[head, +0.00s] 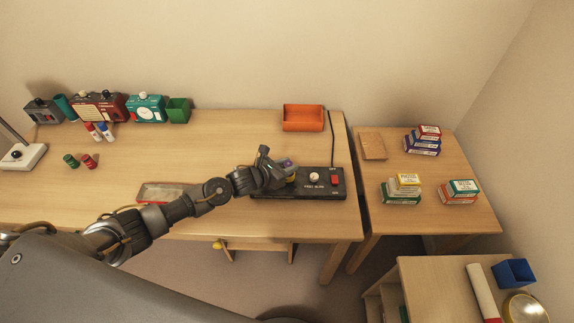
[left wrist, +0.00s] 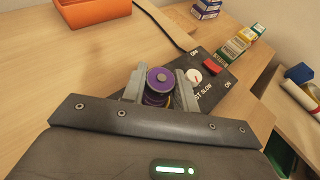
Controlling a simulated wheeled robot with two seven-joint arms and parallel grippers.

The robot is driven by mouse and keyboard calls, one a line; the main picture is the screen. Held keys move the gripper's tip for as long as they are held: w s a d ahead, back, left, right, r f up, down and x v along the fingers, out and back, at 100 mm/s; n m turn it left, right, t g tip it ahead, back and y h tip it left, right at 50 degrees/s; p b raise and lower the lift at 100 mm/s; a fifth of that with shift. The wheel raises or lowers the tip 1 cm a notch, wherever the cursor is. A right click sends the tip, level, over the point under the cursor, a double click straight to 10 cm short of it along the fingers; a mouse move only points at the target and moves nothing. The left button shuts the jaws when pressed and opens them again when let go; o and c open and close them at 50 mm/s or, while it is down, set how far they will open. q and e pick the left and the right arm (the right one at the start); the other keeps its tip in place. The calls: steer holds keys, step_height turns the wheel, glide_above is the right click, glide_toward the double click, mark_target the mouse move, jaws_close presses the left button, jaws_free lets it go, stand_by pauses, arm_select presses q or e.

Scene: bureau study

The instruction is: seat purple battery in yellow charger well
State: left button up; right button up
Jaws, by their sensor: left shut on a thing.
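The black charger (head: 328,191) lies at the front right of the desk, with a white knob (head: 314,177) and a red switch (head: 335,180). My left gripper (head: 284,168) is over the charger's left part, shut on the purple battery (left wrist: 160,80). The battery's round purple top shows between the two grey fingers in the left wrist view; a bit of it shows in the head view (head: 288,162). A small yellowish patch shows beside the fingers in the head view. The wells are mostly hidden by my gripper, so I cannot tell whether the battery sits in one. My right gripper is out of view.
An orange bin (head: 303,118) stands behind the charger, with a black cord to its right. A shallow tray (head: 165,193) lies left, under my forearm. Red and green cylinders (head: 80,161) lie farther left. A side table (head: 420,205) holds several small boxes.

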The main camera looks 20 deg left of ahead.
mark_target(285, 166)
arm_select(q)
steer(key=shift+f, duration=0.1)
steer(key=o, duration=0.8)
steer(key=shift+c, duration=0.2)
steer(key=shift+s+a+r+p, duration=0.25)
steer(key=shift+s+p, duration=0.1)
steer(key=shift+p, duration=0.05)
steer(key=shift+p+v, duration=1.3)
steer(key=shift+v, duration=0.85)
steer(key=p+v, duration=0.3)
steer(key=v, duration=0.2)
steer(key=shift+s+a, duration=0.15)
steer(key=shift+s, duration=0.2)
